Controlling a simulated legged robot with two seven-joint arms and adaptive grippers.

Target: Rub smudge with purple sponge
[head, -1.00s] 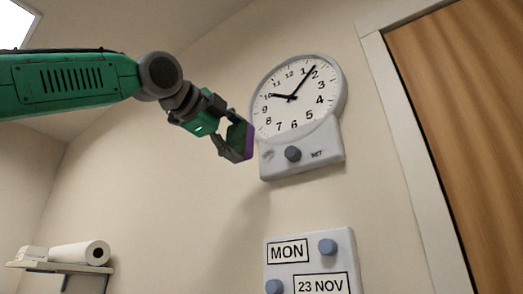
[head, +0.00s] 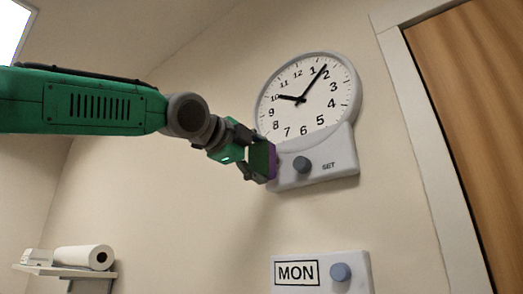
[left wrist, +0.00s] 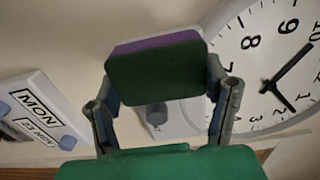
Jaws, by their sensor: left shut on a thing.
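The purple sponge (head: 272,161) has a dark green side and a purple edge. My left gripper (head: 258,160) is shut on it. The sponge is at the left end of the panel (head: 325,165) below the clock dial, left of the grey knob; I cannot tell whether it touches. In the left wrist view the sponge (left wrist: 155,68) sits between both fingers of the left gripper (left wrist: 160,78), its purple edge showing along the top. No smudge shows now; the panel's left end is partly hidden behind the sponge and gripper. My right gripper is not in view.
The round wall clock (head: 306,100) hangs above the panel, and its grey knob (head: 302,165) sticks out close to the sponge. A day sign (head: 318,272) with a knob is below. A wooden door (head: 470,110) is right. A shelf with a paper roll (head: 85,257) is lower left.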

